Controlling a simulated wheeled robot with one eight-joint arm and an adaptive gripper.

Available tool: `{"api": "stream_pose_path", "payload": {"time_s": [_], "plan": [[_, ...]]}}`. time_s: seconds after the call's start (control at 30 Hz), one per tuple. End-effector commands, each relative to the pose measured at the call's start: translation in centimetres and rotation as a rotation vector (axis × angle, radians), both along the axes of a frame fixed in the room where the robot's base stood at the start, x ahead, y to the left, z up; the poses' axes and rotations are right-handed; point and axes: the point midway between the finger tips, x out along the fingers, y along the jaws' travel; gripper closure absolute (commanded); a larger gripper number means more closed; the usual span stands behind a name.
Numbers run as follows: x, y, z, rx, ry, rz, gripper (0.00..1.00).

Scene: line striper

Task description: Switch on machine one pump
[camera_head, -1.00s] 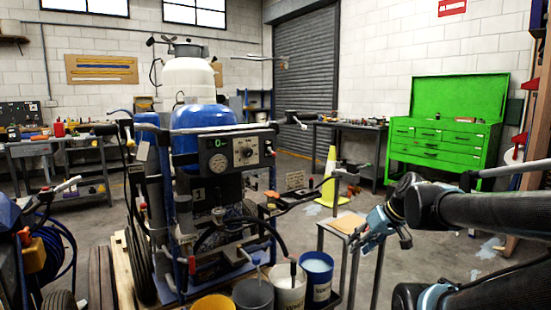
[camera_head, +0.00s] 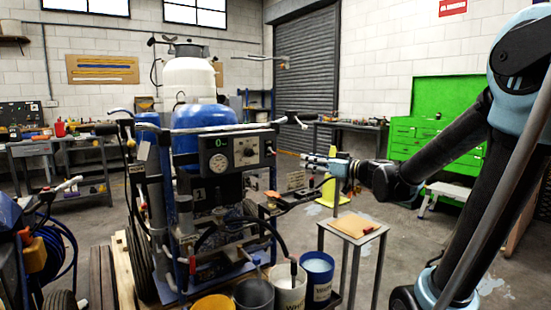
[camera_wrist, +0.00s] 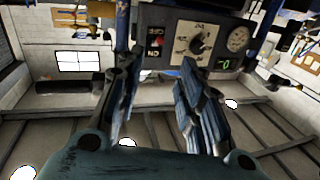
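Machine one is the striper with the blue tank and a plate marked 1 (camera_head: 199,194). Its grey control panel (camera_head: 236,150) has a green display reading 0, a round gauge, a dial and a small red switch (camera_head: 268,151) at the right end. In the wrist view the panel appears upside down at the top, with the red switch (camera_wrist: 157,42) beside ON/OFF-like lettering. My gripper (camera_head: 304,157) is level, right of the panel, pointing left at it and apart from it. In the wrist view its two fingers (camera_wrist: 161,66) are spread with nothing between them.
A handlebar grip (camera_head: 300,117) sticks out above my gripper. A small stand with a wooden top (camera_head: 353,224) is below it. Several buckets, one blue (camera_head: 317,270), stand before the machine. A green tool cabinet (camera_head: 425,140) stands behind my arm.

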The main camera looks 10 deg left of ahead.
Motion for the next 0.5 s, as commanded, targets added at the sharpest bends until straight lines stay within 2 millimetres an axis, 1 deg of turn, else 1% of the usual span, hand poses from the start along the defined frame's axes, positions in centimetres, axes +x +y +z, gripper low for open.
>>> {"api": "stream_pose_path", "payload": {"time_s": [0.13,0.23,0.5], "plan": [[0.5,1.0,0.1,0.002,-0.001,0.001,0.66],[1.0,2.2,0.0,0.001,-0.001,0.002,0.66],[2.9,6.0,0.1,0.000,0.000,0.003,0.66]]}}
